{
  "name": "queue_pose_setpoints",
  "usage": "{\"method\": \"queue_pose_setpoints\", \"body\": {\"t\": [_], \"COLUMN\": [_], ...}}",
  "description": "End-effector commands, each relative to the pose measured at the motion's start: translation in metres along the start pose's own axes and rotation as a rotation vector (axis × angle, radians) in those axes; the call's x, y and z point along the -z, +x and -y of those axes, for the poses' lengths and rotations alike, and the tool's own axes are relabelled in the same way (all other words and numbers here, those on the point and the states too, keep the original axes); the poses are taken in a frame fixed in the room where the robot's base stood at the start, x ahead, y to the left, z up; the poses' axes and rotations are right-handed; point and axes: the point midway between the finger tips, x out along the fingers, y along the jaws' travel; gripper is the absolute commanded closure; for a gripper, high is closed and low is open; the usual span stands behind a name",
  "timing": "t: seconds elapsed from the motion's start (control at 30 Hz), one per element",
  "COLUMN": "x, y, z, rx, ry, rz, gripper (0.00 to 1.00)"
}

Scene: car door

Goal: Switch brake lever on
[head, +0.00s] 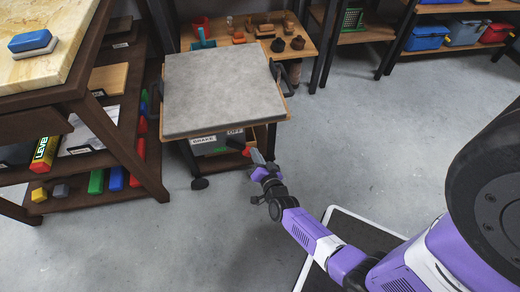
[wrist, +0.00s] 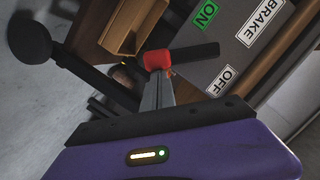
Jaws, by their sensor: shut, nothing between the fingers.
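The brake lever (wrist: 196,54) is a black bar with a red end (wrist: 157,60) in the wrist view. It juts from a grey panel (wrist: 232,50) between a green ON label (wrist: 206,15) and a white OFF label (wrist: 221,81). A BRAKE label (wrist: 262,21) is beside them. In the head view the red end (head: 246,151) shows at the front of the wheeled cart. My gripper (head: 257,157) is shut and empty, with its fingertips (wrist: 157,82) right at the red end. I cannot tell whether they touch it.
The cart has a grey stone top (head: 225,90) above the panel and a caster (head: 200,184) at its front. A dark wooden shelf (head: 150,170) with colored blocks stands to the left. A workbench (head: 335,38) is behind. The floor to the right is clear.

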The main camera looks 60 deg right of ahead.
Motion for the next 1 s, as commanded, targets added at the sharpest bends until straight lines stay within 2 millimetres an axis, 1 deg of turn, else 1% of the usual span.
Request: {"method": "queue_pose_setpoints", "body": {"t": [0.03, 0.5, 0.7, 1.0], "x": [-0.007, -0.034, -0.04, -0.044], "y": [0.002, 0.009, 0.01, 0.011], "z": [-0.004, -0.006, -0.005, -0.004], "rx": [0.0, -0.002, -0.002, -0.001], "ry": [0.0, -0.004, -0.005, -0.005], "rz": [0.0, -0.001, 0.001, 0.004], "gripper": [1.0, 1.0, 1.0, 1.0]}}
